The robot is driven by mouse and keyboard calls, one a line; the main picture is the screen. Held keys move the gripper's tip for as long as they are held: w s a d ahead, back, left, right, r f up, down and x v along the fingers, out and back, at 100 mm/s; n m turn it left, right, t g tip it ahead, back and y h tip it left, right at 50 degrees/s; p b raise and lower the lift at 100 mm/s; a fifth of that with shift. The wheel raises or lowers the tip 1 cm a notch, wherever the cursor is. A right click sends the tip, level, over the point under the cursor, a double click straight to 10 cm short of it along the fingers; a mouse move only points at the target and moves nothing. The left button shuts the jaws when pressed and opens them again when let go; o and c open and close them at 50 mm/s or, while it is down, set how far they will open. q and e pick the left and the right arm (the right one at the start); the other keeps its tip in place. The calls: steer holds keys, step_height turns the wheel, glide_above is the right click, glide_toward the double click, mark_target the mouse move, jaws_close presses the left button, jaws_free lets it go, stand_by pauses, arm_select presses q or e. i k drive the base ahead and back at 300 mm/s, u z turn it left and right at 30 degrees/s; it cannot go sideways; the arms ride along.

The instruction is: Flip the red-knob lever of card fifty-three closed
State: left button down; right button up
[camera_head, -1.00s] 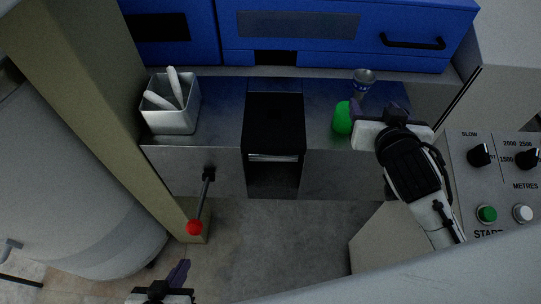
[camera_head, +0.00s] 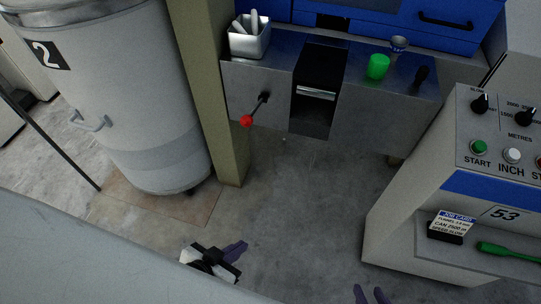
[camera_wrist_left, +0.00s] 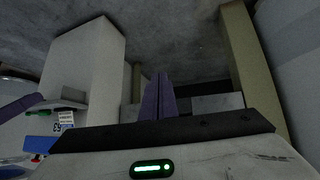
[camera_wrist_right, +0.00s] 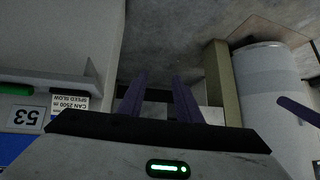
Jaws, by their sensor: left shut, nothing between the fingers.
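The red-knob lever (camera_head: 247,121) is on the front of the metal ledge, left of the dark central slot. Its dark rod slants down and left from its pivot, with the red ball at the low end. My left gripper (camera_head: 240,247) is below the lever in the head view, well apart from it. Its purple fingers are together and empty, as the left wrist view (camera_wrist_left: 157,97) shows. My right gripper (camera_head: 372,295) is at the bottom edge of the head view. Its fingers stand apart with nothing between them in the right wrist view (camera_wrist_right: 159,95).
The control console (camera_head: 408,205), marked 53, stands at right, with a job card (camera_head: 455,223) and green-handled tool (camera_head: 508,252) on its shelf. A post (camera_head: 207,90) and large grey can (camera_head: 125,95) stand left. A green cylinder (camera_head: 378,66) sits on the ledge. Floor between is clear.

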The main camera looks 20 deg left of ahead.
mark_target(246, 121)
steer(key=z, duration=0.35)
steer(key=k, duration=0.35)
steer(key=u, duration=1.05)
steer(key=i, duration=1.2)
steer(key=z, duration=1)
steer(key=k, duration=0.95)
steer(key=u, duration=0.95)
steer(key=i, duration=0.5)
